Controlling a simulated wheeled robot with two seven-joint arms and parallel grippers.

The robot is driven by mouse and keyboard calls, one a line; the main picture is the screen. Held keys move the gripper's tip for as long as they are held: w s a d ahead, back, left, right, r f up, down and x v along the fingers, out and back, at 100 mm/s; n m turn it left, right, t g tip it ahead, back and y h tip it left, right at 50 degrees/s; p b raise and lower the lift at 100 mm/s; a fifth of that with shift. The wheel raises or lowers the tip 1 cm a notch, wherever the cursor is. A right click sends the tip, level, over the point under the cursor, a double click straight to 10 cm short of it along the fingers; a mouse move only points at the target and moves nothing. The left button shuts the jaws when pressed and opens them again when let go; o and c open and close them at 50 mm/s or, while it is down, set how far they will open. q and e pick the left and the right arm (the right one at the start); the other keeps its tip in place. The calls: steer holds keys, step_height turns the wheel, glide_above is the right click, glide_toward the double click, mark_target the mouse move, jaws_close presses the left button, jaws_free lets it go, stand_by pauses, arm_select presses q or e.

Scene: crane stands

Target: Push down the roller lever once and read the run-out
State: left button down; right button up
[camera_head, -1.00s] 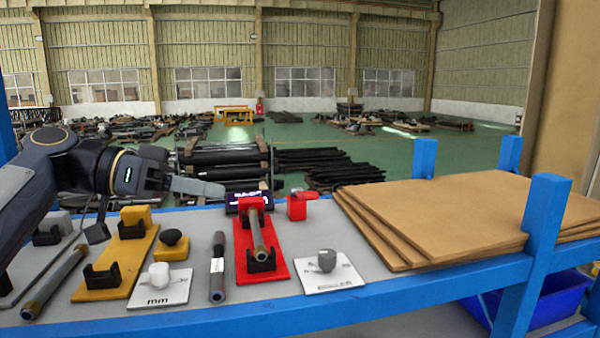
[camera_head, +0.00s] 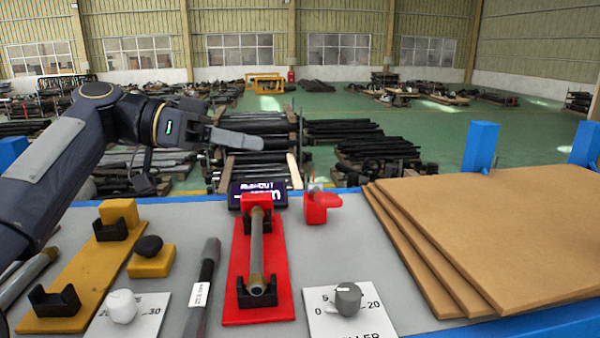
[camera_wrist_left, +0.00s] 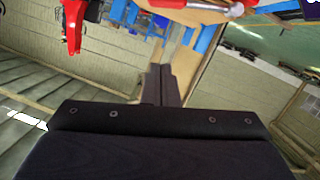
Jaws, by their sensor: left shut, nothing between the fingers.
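The red lever block (camera_head: 318,206) stands at the back of the bench, with a short arm to the right. Left of it is the red stand (camera_head: 240,275) holding a grey tube (camera_head: 257,245). Behind this stand is a dark display (camera_head: 258,193) with light characters that I cannot read. A white dial card (camera_head: 320,325) with a grey knob (camera_head: 347,299) lies in front; its lettering ends in "LLER". My left gripper (camera_head: 258,143) is shut and empty, above and behind the display. Its closed fingers (camera_wrist_left: 161,72) show in the left wrist view. My right gripper is not in view.
A yellow stand (camera_head: 75,280), a black-knobbed yellow block (camera_head: 150,258), a second dial card (camera_head: 125,318) and a dark labelled rod (camera_head: 205,285) stand left. Stacked brown boards (camera_head: 490,230) fill the right. Blue posts (camera_head: 480,147) rise at the bench's back edge.

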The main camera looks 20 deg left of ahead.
arm_select(q)
glide_above(322, 194)
steer(key=a, duration=0.3)
step_height(322, 194, down, 2)
steer(key=f+b, duration=0.1)
steer(key=d+f+b, duration=0.1)
steer(key=s+f+b, duration=0.1)
steer(key=f, duration=0.1)
steer(key=shift+d+f, duration=0.1)
steer(key=shift+d, duration=0.1)
steer(key=shift+s, duration=0.1)
